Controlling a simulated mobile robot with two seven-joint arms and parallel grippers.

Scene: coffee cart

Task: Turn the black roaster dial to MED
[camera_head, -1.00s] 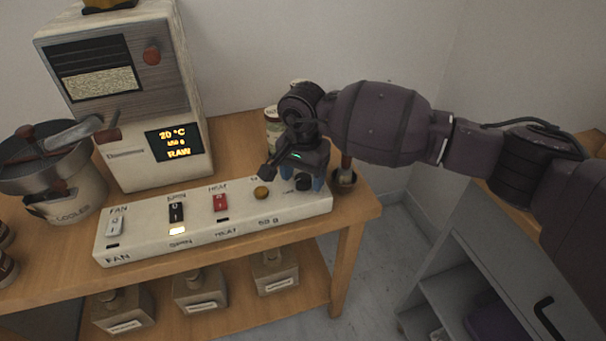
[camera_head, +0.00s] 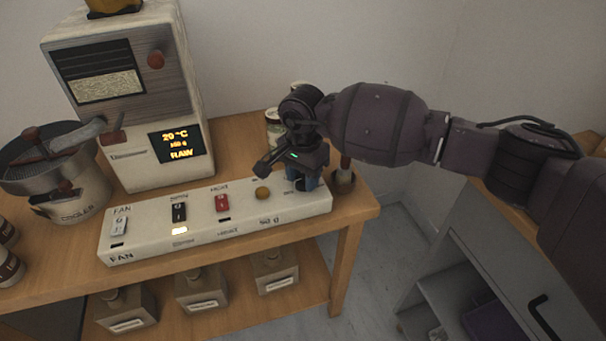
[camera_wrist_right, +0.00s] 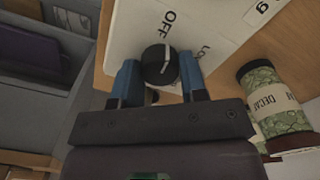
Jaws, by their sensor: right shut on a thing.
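The black roaster dial (camera_wrist_right: 158,66) sits at the right end of the white control panel (camera_head: 119,245), with a pale pointer line on its face. In the right wrist view, "OFF" and part of a second label show beside it. My right gripper (camera_wrist_right: 158,76) has its blue fingers on both sides of the dial and is shut on it. In the head view the gripper (camera_head: 303,184) stands over the panel's right end and hides the dial. The MED mark cannot be made out. My left gripper is not in view.
The panel also carries a white FAN switch (camera_head: 119,225), a black switch (camera_head: 179,212), a red HEAT switch (camera_head: 222,203) and a yellow button (camera_head: 262,194). The roaster (camera_head: 135,100) stands behind. A DECAF jar (camera_wrist_right: 277,95) is close to the gripper.

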